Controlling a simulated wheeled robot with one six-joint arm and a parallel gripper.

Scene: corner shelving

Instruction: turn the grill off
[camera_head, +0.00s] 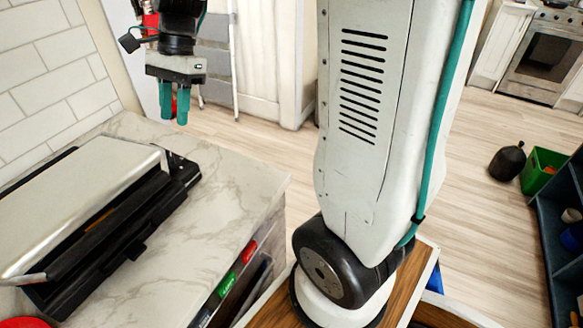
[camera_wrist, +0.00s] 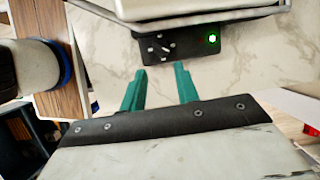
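The grill (camera_head: 85,190) lies on the marble counter at the left in the head view, its silver lid down over a black base. Its black control box (camera_head: 178,172) is at the far right end. In the wrist view the control box (camera_wrist: 185,43) carries a dark knob with pale marks (camera_wrist: 157,47) and a lit green light (camera_wrist: 212,38). My gripper (camera_head: 174,116) hangs fingers down beyond the far end of the counter. Its teal fingers (camera_wrist: 159,70) are apart with nothing between them. In the wrist view they point towards the knob, without visible contact.
The marble counter (camera_head: 215,205) is bare to the right of the grill. A white tiled wall (camera_head: 50,70) rises behind it. A red round thing (camera_head: 22,322) shows at the bottom left. A green bin (camera_head: 542,168) and a black bag (camera_head: 507,161) stand on the floor at right.

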